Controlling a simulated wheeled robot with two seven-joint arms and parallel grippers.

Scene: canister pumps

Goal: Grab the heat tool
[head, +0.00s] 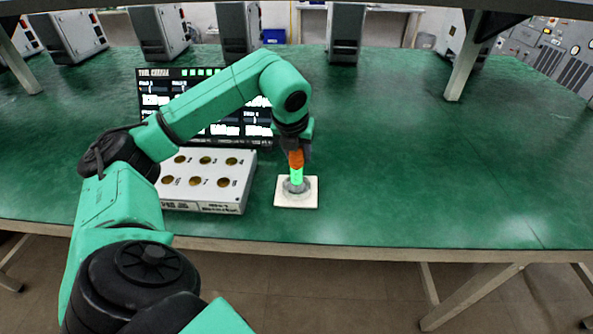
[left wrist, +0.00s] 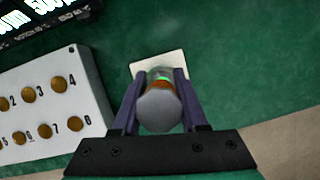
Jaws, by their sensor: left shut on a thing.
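The heat tool (head: 296,174) is a slim upright thing with an orange upper part and a bright green lower part. Its foot is at a grey round holder on a pale square pad (head: 283,202) on the green table. My left gripper (head: 299,150) is above the pad, shut on the tool's upper part. In the left wrist view, the tool's grey round end (left wrist: 160,109) lies between the two fingers (left wrist: 157,105), with orange and green beyond it. The fingers hide part of its sides. My right gripper is in neither view.
A white box (head: 214,197) with numbered round brass-coloured spots stands left of the pad. A dark screen (head: 155,88) with white text is behind it. Grey machines (head: 345,32) line the back. The table to the right is clear.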

